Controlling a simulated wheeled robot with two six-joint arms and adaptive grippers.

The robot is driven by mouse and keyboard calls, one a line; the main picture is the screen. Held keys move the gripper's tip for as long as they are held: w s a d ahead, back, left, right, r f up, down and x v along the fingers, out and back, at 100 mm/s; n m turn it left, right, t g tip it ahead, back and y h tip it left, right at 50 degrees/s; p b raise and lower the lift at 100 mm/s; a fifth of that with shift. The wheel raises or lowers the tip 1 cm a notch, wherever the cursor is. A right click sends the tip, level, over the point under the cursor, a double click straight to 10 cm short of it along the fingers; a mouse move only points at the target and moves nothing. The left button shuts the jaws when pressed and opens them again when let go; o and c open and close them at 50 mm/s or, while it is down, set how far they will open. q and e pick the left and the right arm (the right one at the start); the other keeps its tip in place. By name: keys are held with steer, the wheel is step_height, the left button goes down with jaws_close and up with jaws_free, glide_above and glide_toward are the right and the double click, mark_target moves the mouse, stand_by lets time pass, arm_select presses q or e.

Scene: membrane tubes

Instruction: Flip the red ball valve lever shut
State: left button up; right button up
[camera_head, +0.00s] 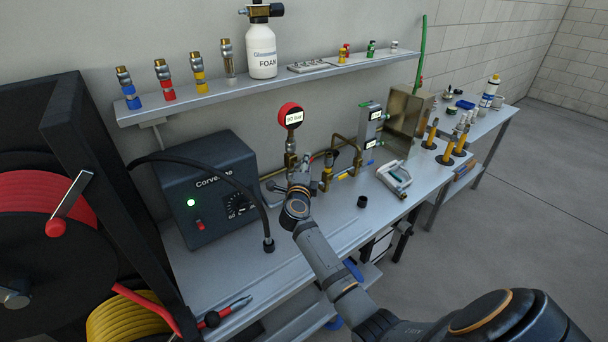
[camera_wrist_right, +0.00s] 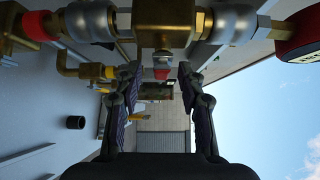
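My right arm comes in from the lower right in the head view, and its gripper (camera_head: 298,178) is at the brass pipework below the red-rimmed gauge (camera_head: 291,116). In the right wrist view the gripper (camera_wrist_right: 158,76) is open, with its two dark fingers apart. The brass valve body (camera_wrist_right: 166,25) is just ahead of the fingertips. A small red piece (camera_wrist_right: 161,74), seemingly the lever seen end-on, shows between the fingertips; I cannot tell whether they touch it. In the head view the lever is hidden by my gripper. My left gripper is not in view.
A Corvex-type blue-grey box (camera_head: 208,190) with a black hose stands left of the pipework. A white clamp-like item (camera_head: 394,178) and a small black cap (camera_head: 362,201) lie to the right. A shelf (camera_head: 240,92) with bottle and couplings runs above. The bench front is mostly clear.

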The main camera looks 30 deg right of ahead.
steer(key=v, duration=1)
steer(key=shift+w, duration=0.1)
steer(key=shift+r, duration=0.1)
